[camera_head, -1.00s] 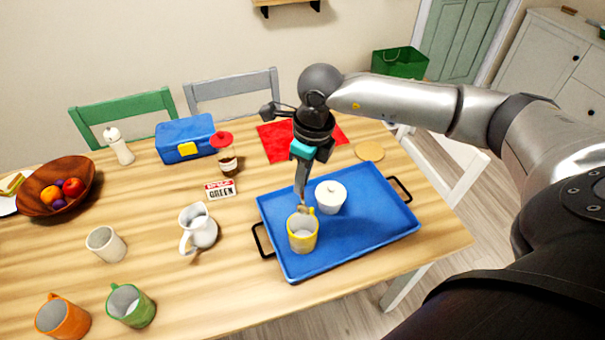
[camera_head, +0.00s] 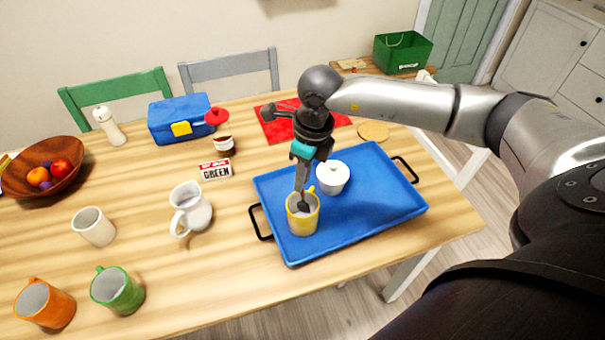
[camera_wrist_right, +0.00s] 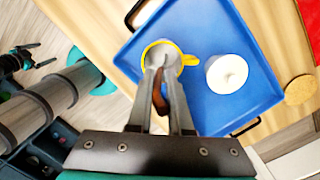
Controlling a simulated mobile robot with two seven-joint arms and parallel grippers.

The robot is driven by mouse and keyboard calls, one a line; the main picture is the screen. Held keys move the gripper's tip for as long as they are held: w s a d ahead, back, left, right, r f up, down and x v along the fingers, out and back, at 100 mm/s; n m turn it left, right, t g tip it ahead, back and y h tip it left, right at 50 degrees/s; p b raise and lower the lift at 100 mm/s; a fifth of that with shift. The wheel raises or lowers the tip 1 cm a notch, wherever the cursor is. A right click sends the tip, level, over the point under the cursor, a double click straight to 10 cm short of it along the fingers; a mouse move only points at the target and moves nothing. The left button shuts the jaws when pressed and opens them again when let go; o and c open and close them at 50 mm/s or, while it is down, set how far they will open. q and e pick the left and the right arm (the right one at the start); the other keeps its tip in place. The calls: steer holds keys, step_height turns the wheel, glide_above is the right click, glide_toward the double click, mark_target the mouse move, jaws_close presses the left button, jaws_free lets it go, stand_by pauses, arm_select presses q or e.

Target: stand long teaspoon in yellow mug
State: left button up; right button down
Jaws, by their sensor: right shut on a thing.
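The yellow mug (camera_head: 303,222) stands upright on the blue tray near its left front part; the wrist view shows its handle (camera_wrist_right: 189,60). My right gripper (camera_head: 301,192) is right above the mug's rim, pointing down. It is shut on the long teaspoon (camera_wrist_right: 158,95), whose brownish handle shows between the fingers in the right wrist view. The spoon's lower end reaches into the mug opening; whether it touches the bottom is hidden.
A white lidded pot (camera_head: 333,178) stands on the blue tray (camera_head: 375,200), close behind and right of the mug. A white jug (camera_head: 190,210), a white cup (camera_head: 93,227), green mug (camera_head: 118,290) and orange mug (camera_head: 45,303) stand to the left. The tray's right part is free.

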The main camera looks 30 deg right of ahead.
steer(key=shift+f, duration=0.35)
steer(key=c, duration=0.8)
jaws_free()
steer(key=shift+o, duration=0.2)
steer(key=shift+r, duration=0.1)
step_height(320, 180, up, 15)
steer(key=s+d+p, duration=0.1)
steer(key=shift+s+d, duration=0.15)
steer(key=shift+d, duration=0.1)
